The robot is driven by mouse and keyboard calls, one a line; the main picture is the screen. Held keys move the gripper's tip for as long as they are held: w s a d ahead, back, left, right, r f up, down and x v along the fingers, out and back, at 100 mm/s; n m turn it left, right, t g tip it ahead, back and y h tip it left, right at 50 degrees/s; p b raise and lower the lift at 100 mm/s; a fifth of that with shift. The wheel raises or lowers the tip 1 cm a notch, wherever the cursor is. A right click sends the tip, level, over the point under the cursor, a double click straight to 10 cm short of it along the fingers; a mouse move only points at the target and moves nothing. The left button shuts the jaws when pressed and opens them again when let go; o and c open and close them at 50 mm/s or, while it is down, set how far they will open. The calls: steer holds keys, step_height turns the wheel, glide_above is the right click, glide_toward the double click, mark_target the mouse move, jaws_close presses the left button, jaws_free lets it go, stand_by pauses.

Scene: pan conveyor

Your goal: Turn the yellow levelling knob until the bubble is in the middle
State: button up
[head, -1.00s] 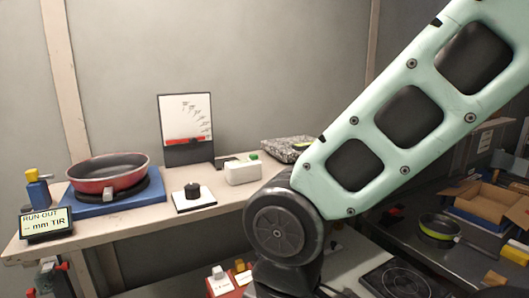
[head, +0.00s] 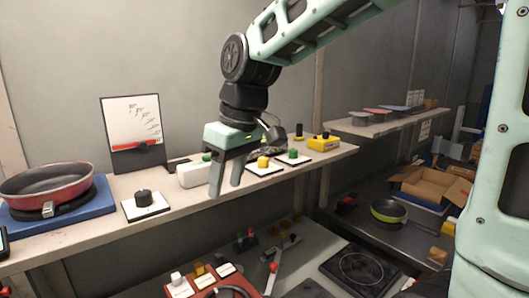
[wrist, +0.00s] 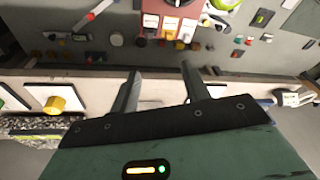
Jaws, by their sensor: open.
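A yellow knob (head: 263,161) stands on a white square plate on the shelf, near the middle of the head view. It also shows at the left of the wrist view (wrist: 56,104). My gripper (head: 225,188) points down at the shelf's front edge, left of the yellow knob and apart from it. Its two fingers are spread with nothing between them, as the wrist view (wrist: 160,70) also shows. I cannot make out a bubble in either view.
A green knob (head: 293,153) sits right of the yellow one. A white box (head: 193,173) is behind my gripper, with a black knob (head: 144,198) to its left. A speckled slab (wrist: 20,126) lies beside the yellow knob. A red pan (head: 45,184) stands at the left.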

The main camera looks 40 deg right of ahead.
steer(key=w+d+r+m+t, duration=0.1)
steer(key=w+d+r, duration=0.3)
steer(key=d+r, duration=0.4)
steer(key=t, duration=0.1)
glide_toward(265, 158)
steer(key=shift+m+h, duration=0.4)
steer(key=p+x, duration=0.1)
steer(key=x, duration=0.2)
steer(key=p+x, duration=0.1)
steer(key=x, duration=0.2)
steer(key=p+x, duration=0.1)
steer(key=x, duration=0.1)
steer(key=shift+w+a+f, duration=0.3)
steer(key=shift+a, duration=0.15)
steer(key=c, duration=1)
